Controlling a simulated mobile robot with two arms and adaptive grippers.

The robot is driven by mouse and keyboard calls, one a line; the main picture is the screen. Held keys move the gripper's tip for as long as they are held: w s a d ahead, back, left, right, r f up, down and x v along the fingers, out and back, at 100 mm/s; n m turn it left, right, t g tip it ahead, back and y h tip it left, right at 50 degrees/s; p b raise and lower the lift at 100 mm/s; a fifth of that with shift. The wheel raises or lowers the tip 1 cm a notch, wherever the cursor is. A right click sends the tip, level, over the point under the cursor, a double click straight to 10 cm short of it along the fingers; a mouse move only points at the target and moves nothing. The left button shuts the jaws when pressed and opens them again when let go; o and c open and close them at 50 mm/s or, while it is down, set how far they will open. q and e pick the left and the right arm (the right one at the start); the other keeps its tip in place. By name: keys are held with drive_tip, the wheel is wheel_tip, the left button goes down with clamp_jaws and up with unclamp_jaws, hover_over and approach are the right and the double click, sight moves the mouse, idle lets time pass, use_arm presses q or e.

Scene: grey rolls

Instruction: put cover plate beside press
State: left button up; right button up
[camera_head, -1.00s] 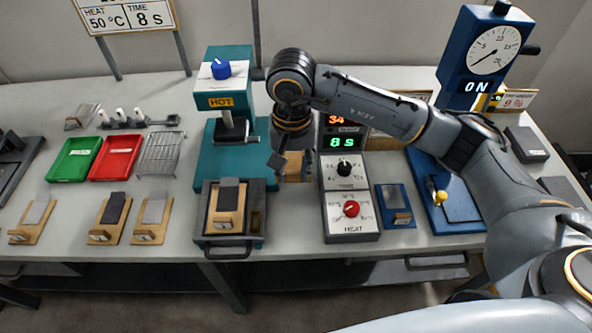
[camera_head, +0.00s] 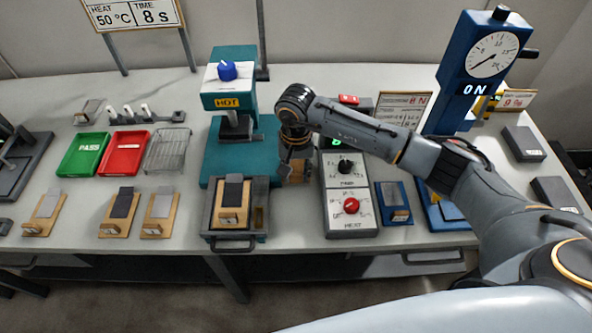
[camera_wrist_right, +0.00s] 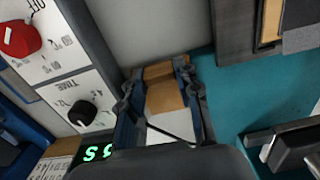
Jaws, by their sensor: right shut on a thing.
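The teal press (camera_head: 236,105) with a blue knob and a HOT label stands at the back of the table. A tan cover plate (camera_head: 297,178) is in the gap between the press base and the grey control box. My right gripper (camera_head: 296,163) is over this gap, its fingers shut on the plate. In the right wrist view the tan plate (camera_wrist_right: 164,97), with a whitish part below it, sits between the two fingers (camera_wrist_right: 163,85). I cannot tell whether the plate touches the table. My left gripper is not in view.
The control box (camera_head: 349,212) stands close on the gripper's right. A dark tray (camera_head: 234,234) with a wooden holder is in front of the press. Green (camera_head: 84,153) and red (camera_head: 124,152) trays, a wire rack (camera_head: 168,150) and several wooden holders lie left.

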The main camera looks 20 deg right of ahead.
sight(296, 174)
drive_tip(key=shift+f+b, duration=0.55)
drive_tip(key=shift+b, duration=0.1)
drive_tip(key=o, duration=1.1)
drive_tip(key=shift+c, duration=0.2)
drive_tip(key=shift+r, duration=0.1)
drive_tip(key=shift+r, duration=0.1)
drive_tip(key=shift+r+p, duration=0.3)
drive_tip(key=shift+p, duration=0.25)
drive_tip(key=shift+r+p, duration=0.4)
drive_tip(key=shift+p, duration=0.1)
drive_tip(key=shift+w+r+b, duration=0.15)
drive_tip(key=shift+r+b, duration=0.4)
drive_tip(key=shift+b, duration=0.2)
wheel_tip(296, 174, up, 10)
drive_tip(key=b, duration=0.2)
drive_tip(key=shift+r, duration=0.15)
